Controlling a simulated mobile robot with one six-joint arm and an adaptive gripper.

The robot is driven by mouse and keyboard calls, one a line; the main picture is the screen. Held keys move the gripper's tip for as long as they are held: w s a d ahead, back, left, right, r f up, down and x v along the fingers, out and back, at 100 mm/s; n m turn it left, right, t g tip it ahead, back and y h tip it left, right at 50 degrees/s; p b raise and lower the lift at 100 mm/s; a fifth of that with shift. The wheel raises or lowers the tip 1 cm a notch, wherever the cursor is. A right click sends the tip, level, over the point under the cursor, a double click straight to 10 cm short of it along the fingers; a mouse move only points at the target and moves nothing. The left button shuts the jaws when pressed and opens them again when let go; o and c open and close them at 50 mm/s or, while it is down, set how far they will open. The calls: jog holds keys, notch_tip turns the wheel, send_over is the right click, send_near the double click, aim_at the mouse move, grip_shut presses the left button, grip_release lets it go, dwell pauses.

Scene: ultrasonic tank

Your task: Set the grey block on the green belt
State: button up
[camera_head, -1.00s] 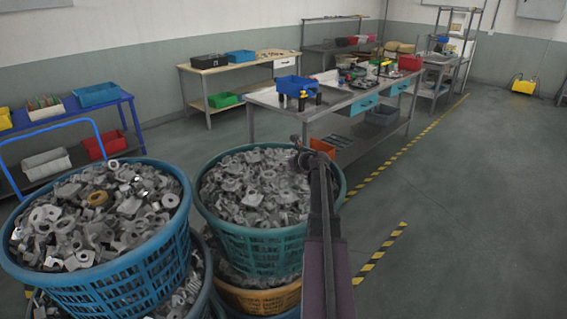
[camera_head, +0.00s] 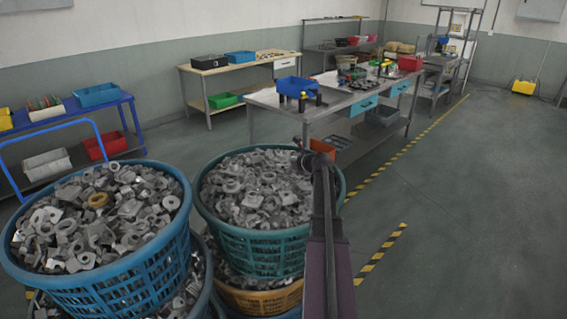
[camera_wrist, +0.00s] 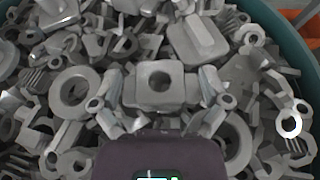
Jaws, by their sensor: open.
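Many grey metal parts fill the teal basket (camera_head: 255,243). In the wrist view, a pale grey block (camera_wrist: 160,84) with a round hole lies on the heap near the middle, just ahead of my gripper. I cannot tell whether it is the task's grey block. My gripper (camera_wrist: 160,108) is open, one finger on each side of the block's near end, with its dark body at the bottom. I cannot tell whether the fingers touch anything. In the head view my gripper (camera_head: 306,160) is small, over the basket's right part. I cannot make out a green belt.
A blue basket (camera_head: 120,275) of similar parts stands to the left. A yellow basket (camera_head: 262,302) sits below the teal one.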

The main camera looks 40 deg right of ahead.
jog(key=p+v, duration=0.3)
jog(key=v, duration=0.7)
jog(key=shift+s+r+p, duration=0.25)
jog(key=shift+p, duration=0.1)
